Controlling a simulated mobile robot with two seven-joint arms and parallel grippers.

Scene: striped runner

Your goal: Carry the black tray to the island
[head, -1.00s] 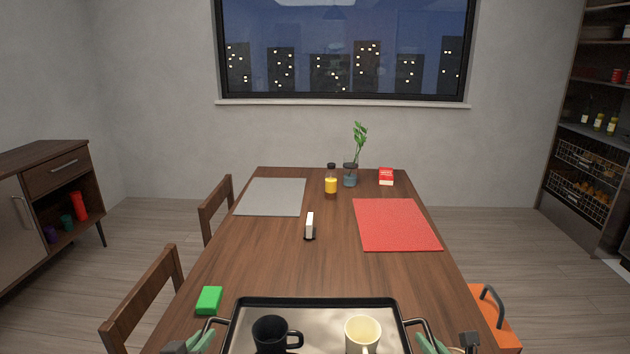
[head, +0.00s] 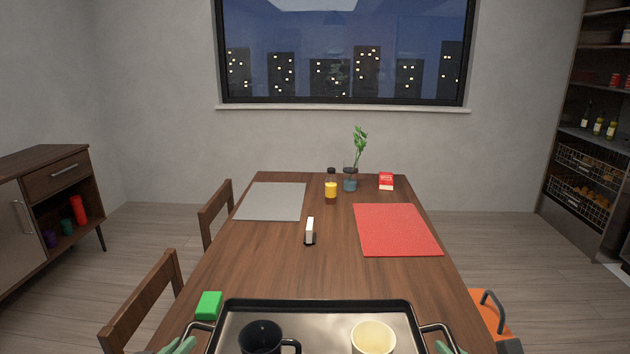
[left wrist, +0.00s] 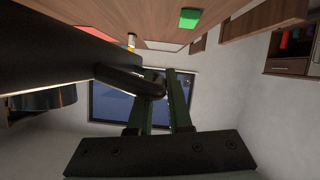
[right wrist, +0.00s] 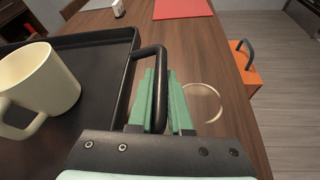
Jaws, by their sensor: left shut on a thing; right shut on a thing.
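The black tray (head: 320,306) is at the bottom of the head view, over the near end of the wooden table. It bears a black mug (head: 260,338) on the left and a cream mug (head: 373,338) on the right, both upright. My left gripper (head: 178,346) is shut on the tray's left handle; the left wrist view shows its fingers (left wrist: 163,98) at the dark handle. My right gripper (head: 446,348) is shut on the right handle, which shows between its fingers (right wrist: 160,92) in the right wrist view. The island is not in view.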

